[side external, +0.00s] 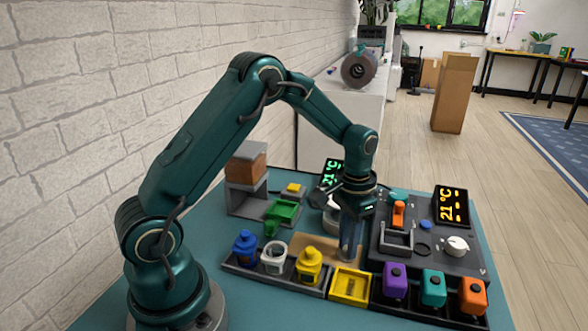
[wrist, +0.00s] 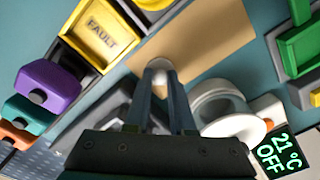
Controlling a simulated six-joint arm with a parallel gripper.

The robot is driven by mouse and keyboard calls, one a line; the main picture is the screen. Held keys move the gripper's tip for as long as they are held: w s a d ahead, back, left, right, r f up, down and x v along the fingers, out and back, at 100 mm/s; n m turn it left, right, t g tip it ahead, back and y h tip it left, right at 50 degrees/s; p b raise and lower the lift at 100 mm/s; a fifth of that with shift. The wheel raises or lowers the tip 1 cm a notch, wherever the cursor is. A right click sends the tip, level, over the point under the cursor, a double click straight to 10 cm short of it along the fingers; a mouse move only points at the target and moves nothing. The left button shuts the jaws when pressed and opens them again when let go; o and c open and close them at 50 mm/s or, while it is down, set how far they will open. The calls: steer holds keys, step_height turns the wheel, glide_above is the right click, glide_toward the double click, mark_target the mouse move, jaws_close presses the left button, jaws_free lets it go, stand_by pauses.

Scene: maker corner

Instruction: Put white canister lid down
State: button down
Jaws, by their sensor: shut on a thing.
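My gripper (side external: 349,255) is shut on a small white piece, which I take to be the white canister lid (wrist: 158,68); the fingers hide most of it. It shows between the fingertips in the wrist view. The fingers point down over the right part of the tan board (side external: 318,249); whether the lid touches the board I cannot tell. A white canister (side external: 273,258) stands in the dark rack between a blue canister (side external: 245,247) and a yellow canister (side external: 309,264). A white round object (wrist: 222,108) lies beside the fingers in the wrist view.
The yellow FAULT bin (side external: 350,286) is just in front of the board. Purple (side external: 395,280), teal (side external: 433,288) and orange (side external: 472,295) blocks stand to its right. A dark panel with a white knob (side external: 456,246) and a display (side external: 452,205) is right of my gripper. A green part (side external: 282,214) lies behind.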

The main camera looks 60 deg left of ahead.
steer(key=c, duration=0.8)
jaws_free()
steer(key=shift+f, duration=0.15)
steer(key=shift+o, duration=0.2)
step_height(320, 180, up, 12)
steer(key=s+d+r+t, duration=0.1)
steer(key=s+d+t, duration=0.1)
steer(key=s, duration=0.6)
steer(key=s+d+r+t, duration=0.2)
steer(key=s+d+t, duration=0.1)
steer(key=s, duration=0.6)
steer(key=shift+d+t, duration=0.3)
